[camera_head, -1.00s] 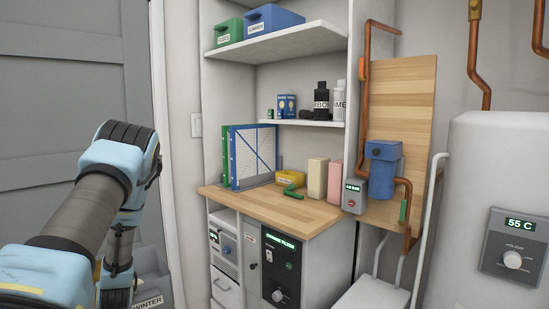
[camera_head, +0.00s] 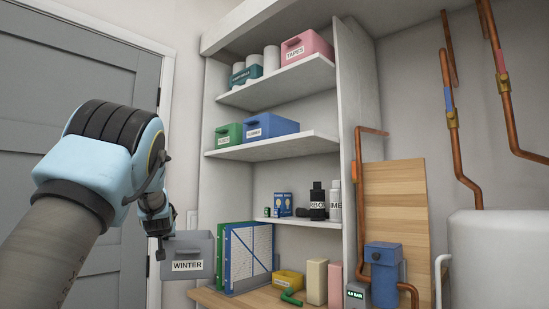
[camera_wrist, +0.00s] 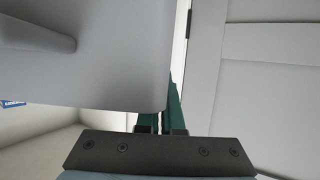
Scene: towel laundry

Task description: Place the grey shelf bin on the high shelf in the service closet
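The grey shelf bin (camera_head: 187,252), labelled WINTER, hangs in the air left of the shelving, above worktop height. My gripper (camera_head: 158,245) is at its left side. In the wrist view the bin (camera_wrist: 85,65) fills the upper left, and the green fingers of my gripper (camera_wrist: 162,112) are close together at its edge. The grip itself is partly hidden by the bin. The high shelf (camera_head: 280,83) is at the top of the closet, well above the bin. It carries a pink TAPES bin (camera_head: 306,47), a teal bin (camera_head: 246,75) and white rolls (camera_head: 271,58).
The middle shelf (camera_head: 270,147) holds a green bin (camera_head: 229,134) and a blue bin (camera_head: 270,125). Flat filter panels (camera_head: 248,257) stand upright on the worktop near the grey bin. The side panel (camera_head: 358,90) bounds the shelves at right. A grey door (camera_head: 60,90) is at left.

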